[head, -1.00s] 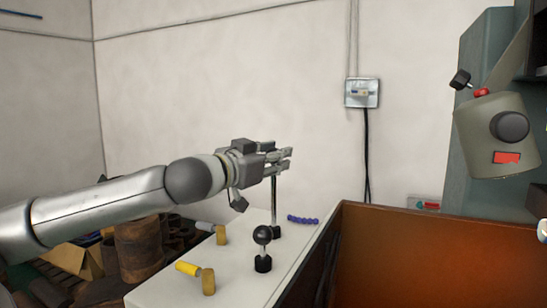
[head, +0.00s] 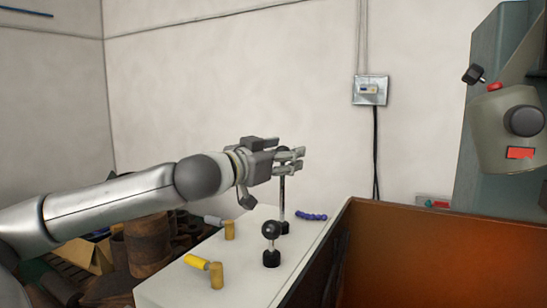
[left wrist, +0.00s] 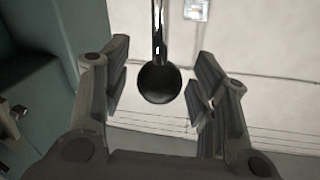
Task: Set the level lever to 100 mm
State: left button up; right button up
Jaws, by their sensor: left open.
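A tall chrome lever (head: 282,204) with a black ball knob stands upright on the white top. A short lever with a black ball knob (head: 270,229) stands nearer. I see no scale or marking that tells which one is the level lever. My left gripper (head: 299,158) is at the top of the tall lever, its fingers apart. In the left wrist view, the black ball (left wrist: 159,83) hangs from the chrome rod (left wrist: 158,30) in the gap of my open gripper (left wrist: 160,75), with space visible on both sides. My right gripper is not in view.
Yellow (head: 197,262) and grey (head: 214,220) handles on brass-coloured posts stand on the white top (head: 180,284). A blue segmented hose (head: 311,216) lies behind. A rust-brown bin wall (head: 430,260) rises to the right. A grey-green machine (head: 490,90) stands at far right.

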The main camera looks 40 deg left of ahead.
pick_arm(q)
jog(key=shift+s+d+r, duration=0.1)
jog(key=shift+s, duration=0.4)
jog(key=s+d, duration=0.1)
jog(key=s, duration=1)
